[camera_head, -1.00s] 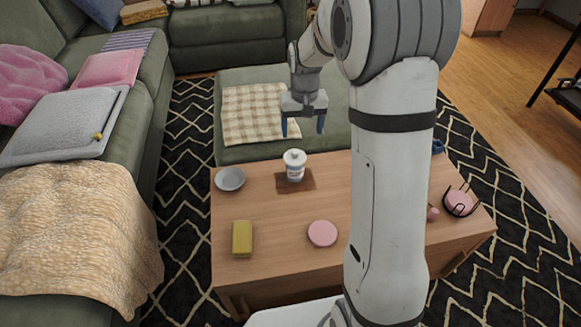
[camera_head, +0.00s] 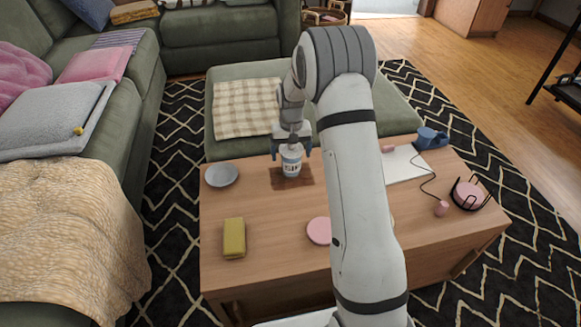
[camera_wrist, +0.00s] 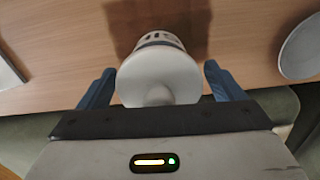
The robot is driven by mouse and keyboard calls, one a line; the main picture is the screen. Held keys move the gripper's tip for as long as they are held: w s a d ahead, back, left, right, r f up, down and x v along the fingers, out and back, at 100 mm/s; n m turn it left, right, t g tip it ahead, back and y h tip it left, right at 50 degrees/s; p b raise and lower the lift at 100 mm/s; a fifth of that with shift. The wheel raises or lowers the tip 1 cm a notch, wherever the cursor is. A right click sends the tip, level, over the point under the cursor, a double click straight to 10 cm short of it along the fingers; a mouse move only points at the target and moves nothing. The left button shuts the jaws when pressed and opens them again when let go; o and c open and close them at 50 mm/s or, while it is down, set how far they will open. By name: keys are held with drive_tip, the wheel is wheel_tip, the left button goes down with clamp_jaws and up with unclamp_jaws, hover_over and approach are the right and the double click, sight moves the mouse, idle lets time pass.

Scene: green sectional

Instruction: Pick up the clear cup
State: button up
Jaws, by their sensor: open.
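The cup (camera_head: 291,166) stands upright on a dark brown square mat (camera_head: 304,181) on the coffee table. It looks white with dark lettering and a lid rather than clear. My gripper (camera_head: 291,152) is lowered over it from above, with a blue finger on each side. In the wrist view, the cup's white lid and knob (camera_wrist: 158,80) sit between the two blue fingers of my gripper (camera_wrist: 160,88), with a gap on both sides. My gripper is open and holds nothing. The gripper hides the cup's top in the head view.
On the wooden table (camera_head: 275,250) are a grey bowl (camera_head: 221,175), a yellow sponge-like block (camera_head: 234,238), a pink disc (camera_head: 319,231), a white pad (camera_head: 404,164), a blue mug (camera_head: 432,138) and a black wire holder (camera_head: 470,194). A green ottoman (camera_head: 225,148) stands behind the table.

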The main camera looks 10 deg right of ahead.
drive_tip(key=shift+f, duration=0.7)
drive_tip(key=shift+c, duration=0.2)
drive_tip(key=c, duration=1)
drive_tip(key=shift+r, duration=0.1)
